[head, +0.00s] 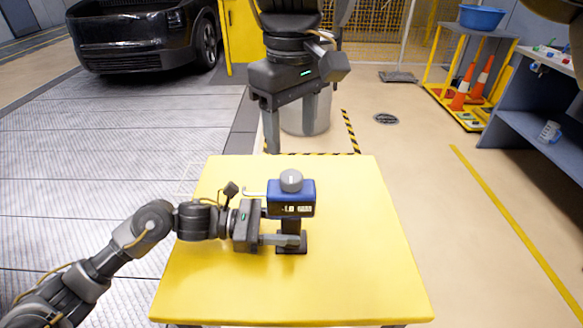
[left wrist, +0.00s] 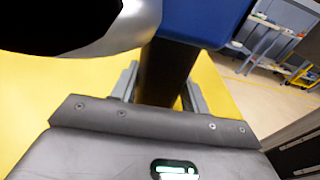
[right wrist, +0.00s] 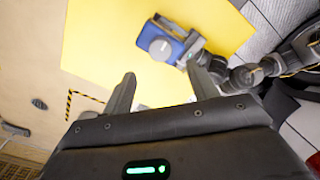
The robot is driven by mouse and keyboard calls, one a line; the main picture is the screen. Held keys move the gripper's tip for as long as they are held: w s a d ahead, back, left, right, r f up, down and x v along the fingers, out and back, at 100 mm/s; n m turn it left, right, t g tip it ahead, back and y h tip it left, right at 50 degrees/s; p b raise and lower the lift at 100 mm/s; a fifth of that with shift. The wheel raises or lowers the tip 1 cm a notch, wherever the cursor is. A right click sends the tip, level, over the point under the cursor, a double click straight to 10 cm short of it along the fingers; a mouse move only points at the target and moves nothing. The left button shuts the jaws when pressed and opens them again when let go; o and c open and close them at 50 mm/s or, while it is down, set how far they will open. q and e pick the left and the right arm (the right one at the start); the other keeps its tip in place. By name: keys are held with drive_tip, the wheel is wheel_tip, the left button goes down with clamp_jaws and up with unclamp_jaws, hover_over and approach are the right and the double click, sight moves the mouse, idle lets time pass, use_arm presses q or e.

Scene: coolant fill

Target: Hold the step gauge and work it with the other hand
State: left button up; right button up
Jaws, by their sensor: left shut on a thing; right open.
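The step gauge stands upright on the yellow table. It has a blue head (head: 291,198) with a small display, a grey round knob (head: 291,180) on top, a dark post and a dark square base (head: 291,243). My left gripper (head: 289,240) is shut on the dark post from the left, low down near the base. The left wrist view shows the post (left wrist: 165,72) between its fingers. My right gripper (right wrist: 162,98) is open and empty, above and beyond the table's far edge. In the right wrist view the blue head (right wrist: 165,40) and knob (right wrist: 160,48) lie past its fingers.
The yellow table (head: 200,290) is otherwise clear around the gauge. A dark car (head: 140,35) stands at the back left. A yellow cart (head: 470,75) with orange cones and a blue basin (head: 481,17) stands at the back right, near a shelf bench (head: 540,90).

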sight(292, 175)
wheel_tip(292, 175, down, 8)
drive_tip(key=shift+f, duration=0.25)
drive_tip(key=c, duration=1)
drive_tip(key=shift+n, duration=0.4)
drive_tip(key=n, duration=0.4)
drive_tip(key=shift+n, duration=0.4)
drive_tip(key=n, duration=0.6)
drive_tip(key=o, duration=1)
